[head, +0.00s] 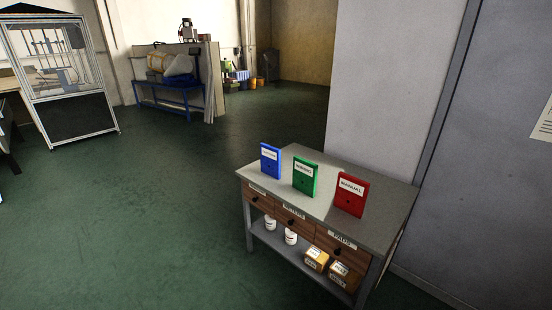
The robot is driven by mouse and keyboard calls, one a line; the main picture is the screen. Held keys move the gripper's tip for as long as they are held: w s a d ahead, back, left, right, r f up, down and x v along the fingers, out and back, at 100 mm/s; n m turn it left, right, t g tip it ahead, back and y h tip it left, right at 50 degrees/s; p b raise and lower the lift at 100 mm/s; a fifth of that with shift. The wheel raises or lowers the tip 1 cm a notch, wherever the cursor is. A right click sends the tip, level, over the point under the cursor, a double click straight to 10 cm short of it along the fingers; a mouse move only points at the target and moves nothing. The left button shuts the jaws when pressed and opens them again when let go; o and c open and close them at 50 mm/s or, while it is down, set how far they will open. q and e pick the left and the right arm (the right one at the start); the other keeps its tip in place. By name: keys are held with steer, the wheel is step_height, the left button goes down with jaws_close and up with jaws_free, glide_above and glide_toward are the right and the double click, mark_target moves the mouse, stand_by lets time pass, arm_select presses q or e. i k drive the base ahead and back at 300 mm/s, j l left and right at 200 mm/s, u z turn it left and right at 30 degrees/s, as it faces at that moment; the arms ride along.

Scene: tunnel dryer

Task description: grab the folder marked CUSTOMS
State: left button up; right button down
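Three folders stand upright in a row on top of a grey side table (300,155). The blue folder (266,168) is at the left, and the writing on its white label is too small to read surely. The green folder (300,190) is in the middle, and its label is also too small to read surely. The red folder (348,207) is at the right, and its label seems to read MANUAL. I cannot tell which folder is marked CUSTOMS. Neither of my grippers is in view.
The table has labelled wooden drawers (293,222) and a lower shelf with white bottles (291,237) and cartons (316,258). A white wall (390,80) and a grey door (505,170) border it behind and right. Green floor (150,220) is clear to the left.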

mark_target(270, 156)
steer(key=i+j+z, duration=0.2)
steer(key=i+j, duration=0.25)
steer(key=i+j+z, duration=0.2)
steer(key=i+j, duration=0.2)
steer(key=i+j+z, duration=0.2)
steer(key=i+j, duration=0.15)
steer(key=j, duration=0.3)
